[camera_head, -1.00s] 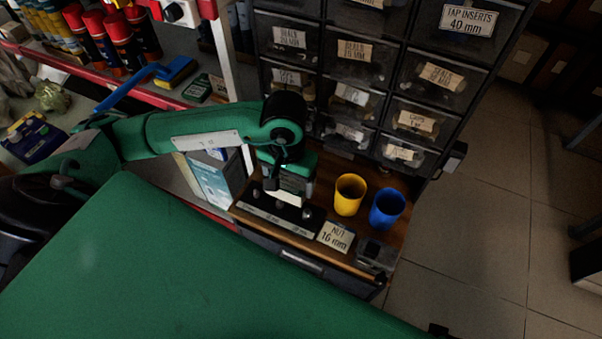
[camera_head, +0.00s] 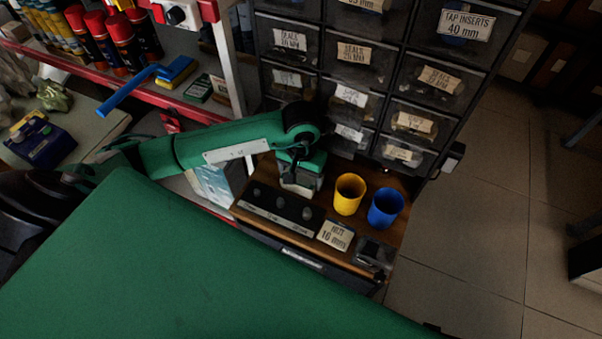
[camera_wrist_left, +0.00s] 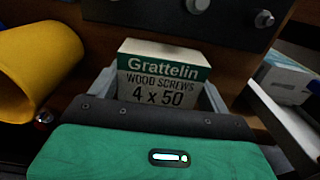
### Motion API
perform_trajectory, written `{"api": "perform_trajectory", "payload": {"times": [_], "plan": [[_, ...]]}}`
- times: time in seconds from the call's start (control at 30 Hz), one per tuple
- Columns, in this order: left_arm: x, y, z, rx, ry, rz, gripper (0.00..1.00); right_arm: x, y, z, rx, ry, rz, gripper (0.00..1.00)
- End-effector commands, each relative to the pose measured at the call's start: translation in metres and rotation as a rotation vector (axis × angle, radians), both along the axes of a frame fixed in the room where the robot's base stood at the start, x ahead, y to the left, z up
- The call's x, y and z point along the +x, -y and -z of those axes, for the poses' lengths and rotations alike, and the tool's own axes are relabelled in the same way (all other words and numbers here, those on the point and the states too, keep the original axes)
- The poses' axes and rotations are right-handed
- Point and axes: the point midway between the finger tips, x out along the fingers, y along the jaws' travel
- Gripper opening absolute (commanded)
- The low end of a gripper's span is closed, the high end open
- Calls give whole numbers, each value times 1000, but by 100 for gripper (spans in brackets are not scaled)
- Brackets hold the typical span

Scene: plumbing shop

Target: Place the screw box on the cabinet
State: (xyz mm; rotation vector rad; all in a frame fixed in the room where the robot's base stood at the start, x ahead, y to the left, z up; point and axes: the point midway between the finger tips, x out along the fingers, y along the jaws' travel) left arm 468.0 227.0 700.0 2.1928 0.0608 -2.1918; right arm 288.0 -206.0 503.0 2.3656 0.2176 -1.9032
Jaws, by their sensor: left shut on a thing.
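The screw box is white and green, reading "Grattelin wood screws 4 x 50" in the left wrist view (camera_wrist_left: 163,78). My left gripper (camera_head: 300,183) is shut on it, with a grey finger on each side. In the head view the box shows as a small pale block below my gripper, partly hidden by it. It is over the wooden top of the cabinet (camera_head: 298,240), behind a black strip with knobs and left of a yellow cup. I cannot tell whether its base touches the wood. My right gripper is not in view.
The yellow cup (camera_head: 348,194) and a blue cup (camera_head: 385,208) stand close on the right. Labelled drawers (camera_head: 355,58) rise behind. A pale blue box (camera_head: 213,188) is at the left.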

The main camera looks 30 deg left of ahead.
Motion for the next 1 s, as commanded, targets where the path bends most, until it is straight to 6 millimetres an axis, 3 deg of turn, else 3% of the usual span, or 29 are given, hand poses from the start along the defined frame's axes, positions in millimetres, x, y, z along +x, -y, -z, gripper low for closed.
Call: {"api": "perform_trajectory", "payload": {"times": [0.37,0.4,0.47,0.83,1.0], "plan": [[0,0,2,0,1,0,41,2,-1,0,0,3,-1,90],[0,0,2,1,0,0,88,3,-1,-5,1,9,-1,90],[0,0,2,1,0,0,99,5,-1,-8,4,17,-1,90],[0,0,-2,0,0,0,100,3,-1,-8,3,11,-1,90],[1,-1,-33,1,7,1,100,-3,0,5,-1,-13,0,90]]}}
